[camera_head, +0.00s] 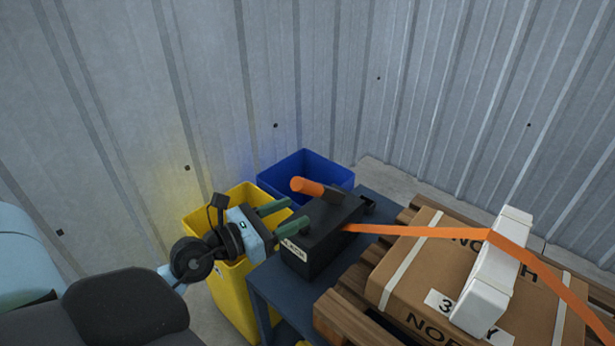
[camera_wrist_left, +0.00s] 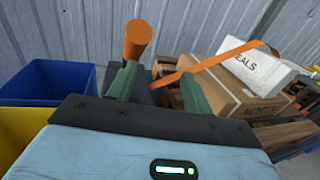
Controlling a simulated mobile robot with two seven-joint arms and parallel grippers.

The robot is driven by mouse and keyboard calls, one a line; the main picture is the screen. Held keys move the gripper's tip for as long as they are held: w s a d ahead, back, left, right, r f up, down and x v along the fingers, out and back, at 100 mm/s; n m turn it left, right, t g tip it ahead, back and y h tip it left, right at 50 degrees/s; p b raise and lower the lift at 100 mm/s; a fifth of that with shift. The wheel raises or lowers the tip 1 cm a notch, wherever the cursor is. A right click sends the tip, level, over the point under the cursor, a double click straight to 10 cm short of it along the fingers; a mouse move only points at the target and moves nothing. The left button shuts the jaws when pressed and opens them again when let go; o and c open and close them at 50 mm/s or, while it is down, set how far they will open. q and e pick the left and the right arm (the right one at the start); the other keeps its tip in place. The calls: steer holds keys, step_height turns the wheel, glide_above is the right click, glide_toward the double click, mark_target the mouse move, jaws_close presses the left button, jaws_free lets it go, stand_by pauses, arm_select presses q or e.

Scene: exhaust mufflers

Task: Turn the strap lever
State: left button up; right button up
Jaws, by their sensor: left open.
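The strap lever has a round orange handle (camera_head: 308,187) that sticks out to the left from the top of a black ratchet box (camera_head: 312,246). The box sits on a dark blue stand. An orange strap (camera_head: 415,231) runs from the box to the right over the cargo. My left gripper (camera_head: 288,214) is open, its two green fingers pointing at the box, just left of and below the handle. In the left wrist view the handle (camera_wrist_left: 138,38) stands above and behind the left finger, and nothing shows held between the fingers. My right gripper is not in view.
A brown carton (camera_head: 415,275) with a white package (camera_head: 490,275) on it rests on a wooden pallet (camera_head: 355,325) at the right. A yellow bin (camera_head: 228,290) and a blue bin (camera_head: 300,172) stand beside the stand (camera_head: 275,285). Corrugated metal walls close off the back.

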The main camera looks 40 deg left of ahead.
mark_target(307, 186)
arm_select(q)
steer(key=shift+m+y, duration=0.4)
steer(key=shift+y, duration=0.5)
steer(key=shift+w+a+r+p, duration=0.1)
steer(key=shift+w+a+r, duration=0.15)
steer(key=shift+w, duration=1.15)
steer(key=shift+w+a+r+p, duration=0.15)
steer(key=shift+w+a, duration=0.1)
steer(key=shift+w, duration=1.2)
steer(key=shift+w+a+r+p, duration=0.15)
steer(key=shift+w+a, duration=0.1)
steer(key=shift+w, duration=1.15)
steer(key=shift+c, duration=0.2)
jaws_close()
